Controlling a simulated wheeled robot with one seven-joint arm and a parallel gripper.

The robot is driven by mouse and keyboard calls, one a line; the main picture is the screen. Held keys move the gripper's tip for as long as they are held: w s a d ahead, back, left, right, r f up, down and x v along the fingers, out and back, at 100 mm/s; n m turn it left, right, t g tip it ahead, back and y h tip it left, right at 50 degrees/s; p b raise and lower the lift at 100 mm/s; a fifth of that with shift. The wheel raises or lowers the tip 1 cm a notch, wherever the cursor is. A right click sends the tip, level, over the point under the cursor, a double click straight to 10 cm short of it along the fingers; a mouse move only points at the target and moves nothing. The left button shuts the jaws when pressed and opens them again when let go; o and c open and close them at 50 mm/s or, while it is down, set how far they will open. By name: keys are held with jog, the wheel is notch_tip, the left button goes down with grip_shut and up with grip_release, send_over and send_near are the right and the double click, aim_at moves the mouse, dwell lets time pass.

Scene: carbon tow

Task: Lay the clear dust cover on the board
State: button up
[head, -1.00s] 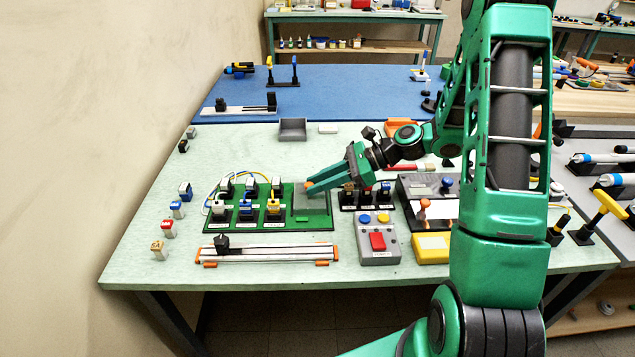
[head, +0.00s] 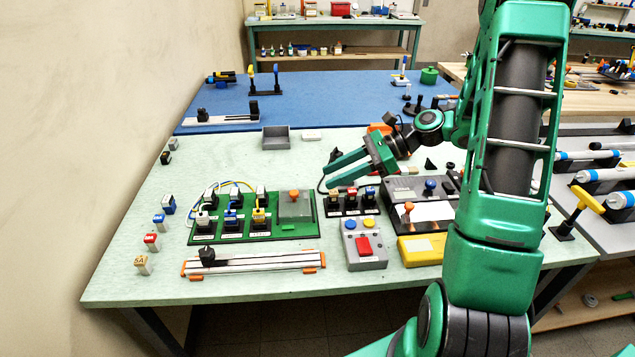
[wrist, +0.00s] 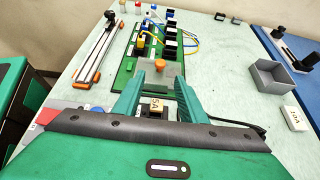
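The clear dust cover (head: 296,209) is a see-through grey plate with an orange knob (head: 294,194) on top. It lies on the right end of the green board (head: 281,232), knob up. The cover also shows between and beyond the fingers in the wrist view (wrist: 152,77). My gripper (head: 327,177) is open and empty, above and to the right of the cover, clear of the knob. Small plugs in black holders with wires fill the board's left part. Whether the cover's edges sit fully flat is too small to tell.
A strip of black-based plugs (head: 350,200) stands right of the board, below my gripper. A grey button box (head: 363,246) and a rail (head: 250,263) lie in front. A grey open bin (head: 276,138) stands behind. Free table lies between bin and board.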

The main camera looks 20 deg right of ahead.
jog(key=s+d+n+h, duration=0.1)
jog(key=s+n+h, duration=0.1)
jog(key=s, duration=0.1)
jog(key=s+d+r+n+g+h, duration=0.1)
jog(key=s+n+h, duration=0.1)
jog(key=s+n, duration=0.1)
jog(key=s+d+n+g+h, duration=0.1)
jog(key=s+d+n+h, duration=0.1)
jog(key=s+n, duration=0.1)
jog(key=shift+s+r+h, duration=0.35)
jog(key=shift+s+h, duration=0.05)
jog(key=shift+s, duration=0.45)
jog(key=s+d+r+n+h, duration=0.1)
jog(key=s+n, duration=0.1)
jog(key=s, duration=0.4)
jog(key=s+d+r+n+g+h, duration=0.1)
jog(key=s+d+n+h, duration=0.1)
jog(key=s, duration=0.4)
jog(key=s+d+r+n+g+h, duration=0.1)
jog(key=s+d+r+n, duration=0.1)
jog(key=s, duration=0.4)
jog(key=shift+d+n+h, duration=0.2)
jog(key=shift+n+h, duration=0.1)
jog(key=shift+n, duration=0.3)
